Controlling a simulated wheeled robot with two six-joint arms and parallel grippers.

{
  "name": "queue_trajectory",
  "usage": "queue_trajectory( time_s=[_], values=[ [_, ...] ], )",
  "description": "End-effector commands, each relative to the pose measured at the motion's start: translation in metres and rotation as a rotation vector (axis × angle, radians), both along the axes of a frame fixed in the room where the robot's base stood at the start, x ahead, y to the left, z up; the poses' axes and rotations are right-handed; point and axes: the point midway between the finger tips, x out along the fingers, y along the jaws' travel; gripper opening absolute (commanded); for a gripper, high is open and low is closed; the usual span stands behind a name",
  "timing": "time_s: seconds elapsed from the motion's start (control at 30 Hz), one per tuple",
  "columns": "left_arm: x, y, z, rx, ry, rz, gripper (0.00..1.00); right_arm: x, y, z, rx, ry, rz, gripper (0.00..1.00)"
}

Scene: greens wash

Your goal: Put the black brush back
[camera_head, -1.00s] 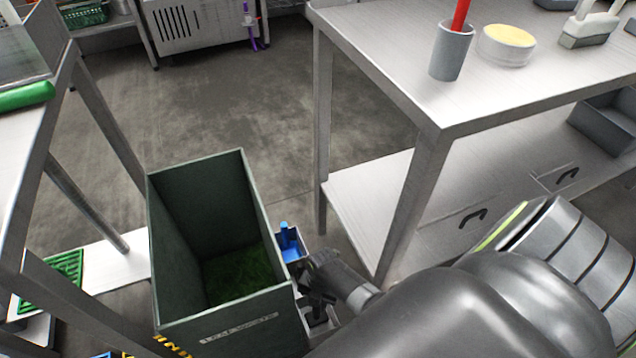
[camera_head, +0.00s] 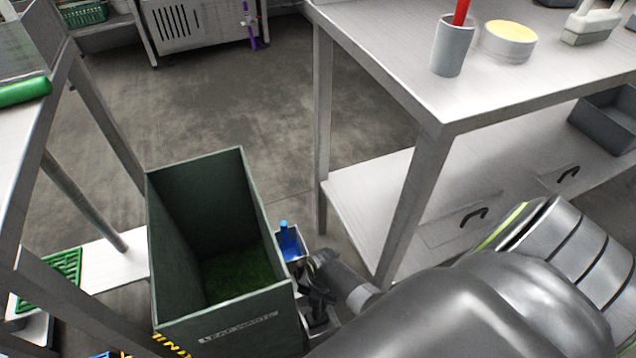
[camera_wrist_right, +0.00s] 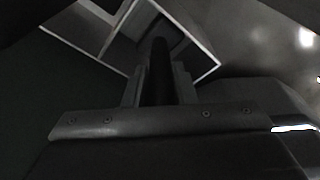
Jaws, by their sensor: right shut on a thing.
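My right gripper (camera_head: 318,286) is low beside the green bin, above a small grey holder with compartments (camera_head: 326,329). It is shut on the black brush, whose dark handle (camera_wrist_right: 158,72) stands between the fingers in the right wrist view. The right gripper (camera_wrist_right: 160,88) points at the light-rimmed compartments (camera_wrist_right: 113,43) there. The handle's far end overlaps a compartment opening; I cannot tell how deep it reaches. A blue brush (camera_head: 289,244) stands in the holder's far compartment. My left gripper is not in view.
The tall green leaf waste bin (camera_head: 222,318) stands directly left of the holder, with green scraps inside. A steel table (camera_head: 385,90) with a lower shelf (camera_head: 365,205) is close on the right. Open floor (camera_head: 240,105) lies beyond the bin.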

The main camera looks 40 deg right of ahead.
Motion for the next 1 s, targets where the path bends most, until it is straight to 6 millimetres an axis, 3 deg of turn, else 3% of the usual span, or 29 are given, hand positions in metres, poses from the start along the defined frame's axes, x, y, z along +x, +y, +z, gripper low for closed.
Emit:
queue_trajectory(
  time_s=[0.27,0.3,0.47,0.77,1.0],
  values=[
    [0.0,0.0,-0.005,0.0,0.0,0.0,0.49,0.001,0.0,-0.006,0.001,-0.001,0.0,0.03],
    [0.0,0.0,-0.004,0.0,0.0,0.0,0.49,0.001,0.0,-0.005,0.001,-0.001,0.0,0.28],
    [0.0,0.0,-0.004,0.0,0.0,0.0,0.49,0.001,0.0,-0.005,0.001,-0.001,0.0,0.49],
    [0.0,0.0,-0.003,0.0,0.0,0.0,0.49,0.0,0.0,-0.004,0.0,0.0,0.0,0.49],
    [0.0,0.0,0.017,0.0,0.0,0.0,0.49,0.003,-0.004,0.026,-0.001,-0.003,0.0,0.49]
  ],
)
